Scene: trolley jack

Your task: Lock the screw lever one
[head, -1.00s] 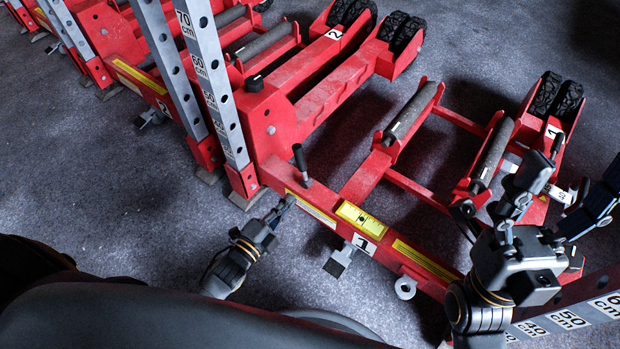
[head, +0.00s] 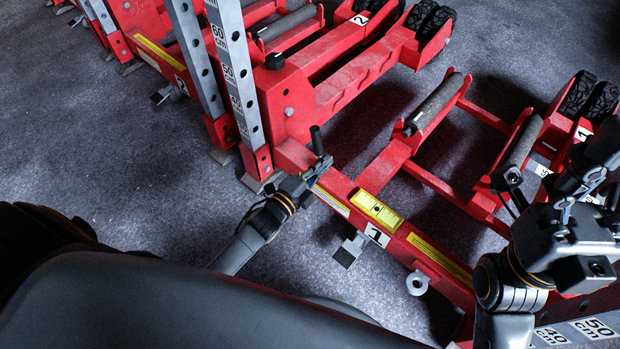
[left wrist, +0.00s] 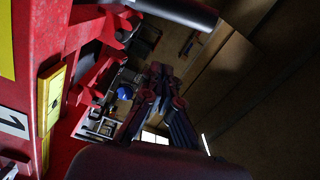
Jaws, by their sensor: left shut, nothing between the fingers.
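The screw lever one, a short black handle (head: 317,140), stands nearly upright on the red trolley jack's front beam, left of the yellow level and the label 1 (head: 377,235). My left gripper (head: 322,167) is shut and empty, its tips at the foot of the lever. I cannot tell whether they touch it. In the left wrist view the gripper's dark fingers (left wrist: 160,85) point away from the camera, and a dark cylinder, probably the lever (left wrist: 178,12), crosses the top. My right gripper (head: 555,185) is at the right; its fingertips are hard to make out.
Grey measuring posts (head: 232,85) rise left of the lever. A second red jack with label 2 (head: 360,19) lies behind. The beam carries a yellow level (head: 377,211), and a metal ring (head: 417,283) sits at its front. Grey floor (head: 110,160) is clear on the left.

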